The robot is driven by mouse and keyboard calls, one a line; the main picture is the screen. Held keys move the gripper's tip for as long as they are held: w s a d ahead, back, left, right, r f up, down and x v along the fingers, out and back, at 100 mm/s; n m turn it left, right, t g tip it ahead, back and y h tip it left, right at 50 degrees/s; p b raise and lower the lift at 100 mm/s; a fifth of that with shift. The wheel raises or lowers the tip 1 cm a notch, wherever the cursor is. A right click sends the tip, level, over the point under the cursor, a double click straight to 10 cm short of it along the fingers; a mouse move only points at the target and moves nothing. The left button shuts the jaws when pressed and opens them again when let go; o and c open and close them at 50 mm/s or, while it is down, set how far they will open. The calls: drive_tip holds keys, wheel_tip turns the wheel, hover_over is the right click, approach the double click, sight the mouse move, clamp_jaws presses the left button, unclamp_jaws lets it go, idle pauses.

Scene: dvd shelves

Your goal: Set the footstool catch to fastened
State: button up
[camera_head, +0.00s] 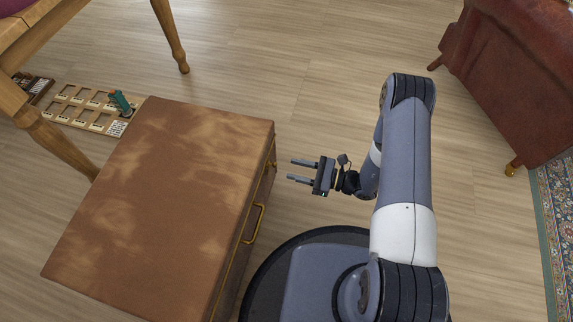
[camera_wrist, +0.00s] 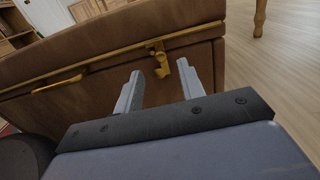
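The footstool (camera_head: 170,200) is a brown, worn leather box on the floor, left of my arm in the head view. Its side with brass trim also fills the upper part of the wrist view (camera_wrist: 110,85). The brass catch (camera_wrist: 161,62) hangs from the trim near the right end of that side. A small part of it shows at the footstool's edge in the head view (camera_head: 273,160). My gripper (camera_head: 290,170) is open and empty, pointing at that side. In the wrist view its fingers (camera_wrist: 160,85) stand apart, with the catch between and beyond them, apparently untouched.
A brass handle (camera_head: 253,224) sticks out from the same side. A wooden tray with small compartments (camera_head: 85,108) lies behind the footstool, near wooden furniture legs (camera_head: 172,38). A red-brown leather seat (camera_head: 515,75) stands at right by a patterned rug (camera_head: 555,220). Floor beyond my arm is clear.

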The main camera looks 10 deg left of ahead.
drive_tip(key=d+p, duration=0.1)
drive_tip(key=d, duration=0.5)
drive_tip(key=shift+s, duration=0.25)
drive_tip(key=shift+a, duration=0.1)
drive_tip(key=w+a+b, duration=0.1)
drive_tip(key=a+b, duration=0.1)
drive_tip(key=a, duration=0.8)
drive_tip(key=shift+a, duration=0.35)
drive_tip(key=shift+d, duration=0.1)
